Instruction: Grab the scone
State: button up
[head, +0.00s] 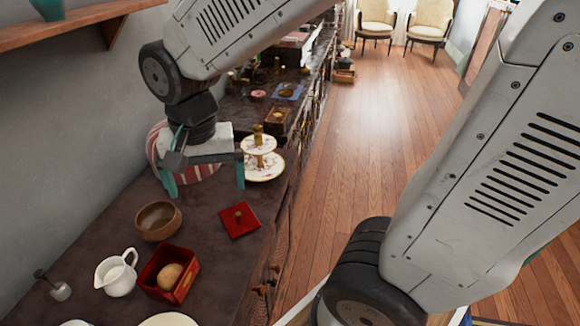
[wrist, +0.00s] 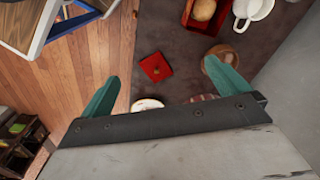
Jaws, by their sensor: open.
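The round tan scone (head: 171,276) sits inside a square red box (head: 187,289) at the front of the dark counter. In the wrist view the scone (wrist: 204,10) and the red box (wrist: 192,24) are at the top edge. My gripper (head: 205,182) is open and empty, with its teal fingers spread wide. It hangs above the counter, farther back than the red box and well apart from the scone. In the wrist view both fingers (wrist: 166,90) show with nothing between them that they touch.
A white pitcher (head: 117,273) stands left of the red box, and a wooden bowl (head: 158,221) behind it. A red lid (head: 240,220) lies to the right. A two-tier stand (head: 264,166) and a striped item (head: 156,150) are near my gripper. The counter (head: 217,275) is bare right of the box.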

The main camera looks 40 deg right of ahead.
jog(key=s+d+r+n, duration=0.5)
jog(key=s+d, duration=0.3)
jog(key=s, duration=0.4)
jog(key=shift+d+r+t, duration=0.3)
jog(key=shift+s+d+n, duration=0.1)
jog(key=shift+s+n, duration=0.15)
jog(key=shift+n, duration=0.15)
jog(key=shift+c, duration=0.2)
jog(key=m+g, duration=0.2)
jog(key=g, duration=0.1)
send_over(238, 213)
jog(key=s, duration=0.5)
notch_tip(238, 213, down, 24)
jog(key=shift+w+f, duration=0.15)
jog(key=shift+f, duration=0.1)
jog(key=w, duration=0.1)
jog(key=w+t, duration=0.1)
jog(key=w, duration=0.1)
jog(key=shift+w+f+t, duration=0.2)
jog(key=shift+w+t, duration=0.05)
jog(key=shift+t, duration=0.05)
jog(key=shift+w+f, duration=0.15)
jog(key=shift+f, duration=0.05)
jog(key=f, duration=0.7)
jog(key=shift+w+f, duration=0.2)
jog(key=shift+w, duration=0.2)
jog(key=c, duration=0.9)
